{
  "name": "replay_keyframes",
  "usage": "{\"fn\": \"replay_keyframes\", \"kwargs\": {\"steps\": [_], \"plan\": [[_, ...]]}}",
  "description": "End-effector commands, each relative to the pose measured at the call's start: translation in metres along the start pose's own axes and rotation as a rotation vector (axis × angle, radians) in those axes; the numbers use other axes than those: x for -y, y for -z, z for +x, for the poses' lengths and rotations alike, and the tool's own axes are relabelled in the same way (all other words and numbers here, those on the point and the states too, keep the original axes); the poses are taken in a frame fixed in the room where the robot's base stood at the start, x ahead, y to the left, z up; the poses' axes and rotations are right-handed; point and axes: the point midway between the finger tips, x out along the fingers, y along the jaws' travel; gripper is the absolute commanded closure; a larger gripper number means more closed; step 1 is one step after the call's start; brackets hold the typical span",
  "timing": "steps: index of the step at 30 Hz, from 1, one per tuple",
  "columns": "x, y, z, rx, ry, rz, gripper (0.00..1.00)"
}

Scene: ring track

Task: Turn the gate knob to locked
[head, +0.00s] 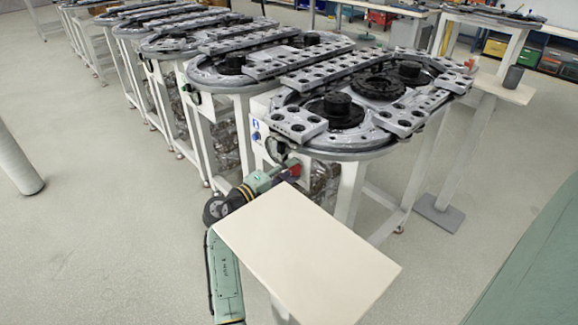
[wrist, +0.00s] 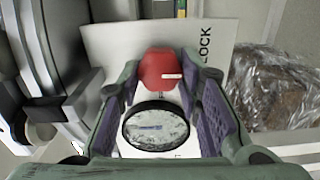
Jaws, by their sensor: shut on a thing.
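The red gate knob (wrist: 160,69) is at the upper middle of the wrist view, on a white panel (wrist: 110,62). A short white mark on its face points right. The letters LOCK (wrist: 207,45) run vertically on the panel to its right; my right finger may hide part of the word. My gripper (wrist: 163,84) has one finger on each side of the knob and is shut on it. In the head view, my gripper (head: 285,172) reaches the front of the nearest ring-track table (head: 345,150), where a bit of red shows.
A round black-rimmed gauge (wrist: 156,126) sits between my fingers, below the knob in the wrist view. Clear wrapping (wrist: 280,85) is to the right. A cream tabletop (head: 305,255) stands close to my arm in the head view. Open floor lies left.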

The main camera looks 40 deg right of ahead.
Motion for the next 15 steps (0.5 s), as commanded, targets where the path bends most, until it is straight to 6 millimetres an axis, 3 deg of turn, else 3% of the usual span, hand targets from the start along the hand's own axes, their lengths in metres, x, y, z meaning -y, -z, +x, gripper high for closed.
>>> {"fn": "replay_keyframes", "kwargs": {"steps": [15], "plan": [[0.001, -0.0001, -0.0001, 0.0, 0.0, -0.072, 0.96]]}}
